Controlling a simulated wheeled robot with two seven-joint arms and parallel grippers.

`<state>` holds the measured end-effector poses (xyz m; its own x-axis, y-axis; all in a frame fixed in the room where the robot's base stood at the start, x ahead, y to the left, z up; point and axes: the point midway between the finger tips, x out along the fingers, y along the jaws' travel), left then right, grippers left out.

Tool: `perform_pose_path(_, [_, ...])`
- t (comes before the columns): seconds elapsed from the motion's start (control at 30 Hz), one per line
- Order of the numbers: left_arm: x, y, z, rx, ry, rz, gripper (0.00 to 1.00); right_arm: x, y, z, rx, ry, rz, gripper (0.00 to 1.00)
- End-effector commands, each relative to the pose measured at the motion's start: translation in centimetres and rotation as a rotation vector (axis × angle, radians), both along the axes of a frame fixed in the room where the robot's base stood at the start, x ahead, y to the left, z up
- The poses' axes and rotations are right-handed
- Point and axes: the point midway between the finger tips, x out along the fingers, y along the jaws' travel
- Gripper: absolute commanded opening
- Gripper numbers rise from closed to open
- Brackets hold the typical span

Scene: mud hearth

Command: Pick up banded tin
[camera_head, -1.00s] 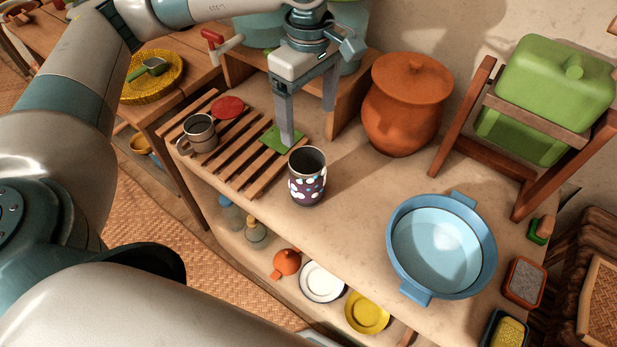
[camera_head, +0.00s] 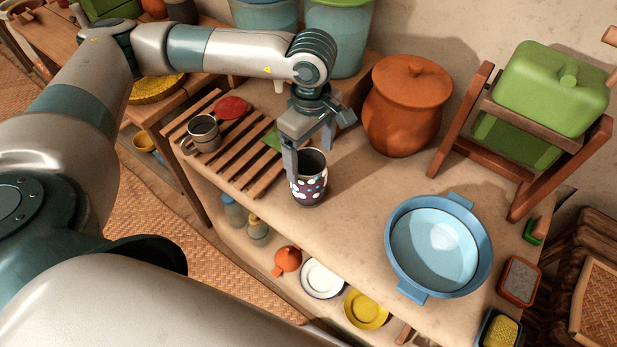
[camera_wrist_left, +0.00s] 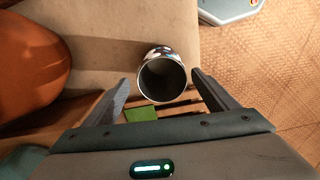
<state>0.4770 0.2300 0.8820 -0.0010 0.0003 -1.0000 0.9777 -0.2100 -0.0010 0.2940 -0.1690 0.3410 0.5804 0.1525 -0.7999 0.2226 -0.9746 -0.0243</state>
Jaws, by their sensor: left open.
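The banded tin (camera_head: 309,188) is an open metal cup with a dark purple, white-spotted band. It stands upright on the counter, just right of the slatted rack. My left gripper (camera_head: 309,150) is open and points down at the tin, with one finger at the near left of its rim. The other finger is partly hidden behind the wrist parts. In the left wrist view the tin's round mouth (camera_wrist_left: 163,80) shows between the two spread fingers of the gripper (camera_wrist_left: 160,77), with gaps on both sides. My right gripper is not in view.
A grey mug (camera_head: 203,134) and a red disc (camera_head: 232,107) are on the slatted rack (camera_head: 250,185). A lidded clay pot (camera_head: 408,110) stands behind right. A blue basin (camera_head: 440,245) sits farther right. The counter between the tin and basin is clear.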

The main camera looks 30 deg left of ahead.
Motion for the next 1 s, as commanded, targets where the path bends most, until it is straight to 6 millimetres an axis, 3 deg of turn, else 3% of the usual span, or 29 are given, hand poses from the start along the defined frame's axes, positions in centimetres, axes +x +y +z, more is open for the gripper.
perform_pose_path(0.17, [0.0,0.0,-1.2,0.000,0.001,0.001,0.80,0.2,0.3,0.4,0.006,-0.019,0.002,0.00])
perform_pose_path(0.67, [-0.1,0.1,-1.9,0.000,0.000,0.001,0.80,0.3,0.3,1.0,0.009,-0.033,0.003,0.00])
perform_pose_path(0.77, [-0.2,0.2,-2.9,0.000,0.001,0.001,0.80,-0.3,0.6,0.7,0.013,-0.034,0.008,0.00])
perform_pose_path(1.0, [-0.3,0.4,-5.3,0.000,0.002,0.000,0.80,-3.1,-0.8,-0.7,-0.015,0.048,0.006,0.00])
